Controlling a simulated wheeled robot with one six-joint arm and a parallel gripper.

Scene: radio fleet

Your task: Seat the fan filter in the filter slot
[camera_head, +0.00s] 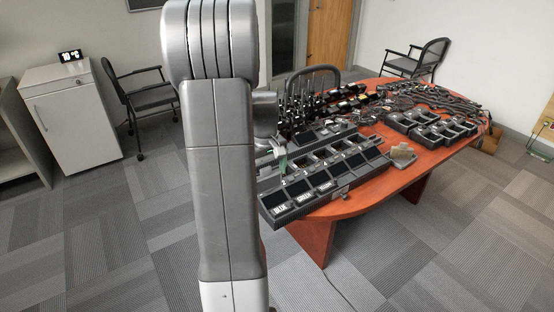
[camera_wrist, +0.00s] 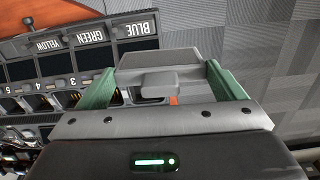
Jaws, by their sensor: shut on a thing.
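My gripper (camera_wrist: 160,76) is shut on a flat grey piece with a raised tab, which I take to be the fan filter (camera_wrist: 160,58). The piece spans between the two green fingers in the wrist view. It is held over the table's edge, beside the black charger rack (camera_wrist: 76,68) with BLUE, GREEN and YELLOW labels. In the head view my arm hides most of the gripper; a green finger (camera_head: 283,162) shows at the rack's left side. The held piece cannot be made out there. I cannot pick out the filter slot in either view.
The rack (camera_head: 292,206) lies along the near edge of the orange table (camera_head: 411,180). Several radios (camera_head: 306,105), cables (camera_head: 430,98) and more chargers (camera_head: 440,133) crowd the table. A small beige item (camera_head: 402,152) lies right of the rack. The carpet in front is clear.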

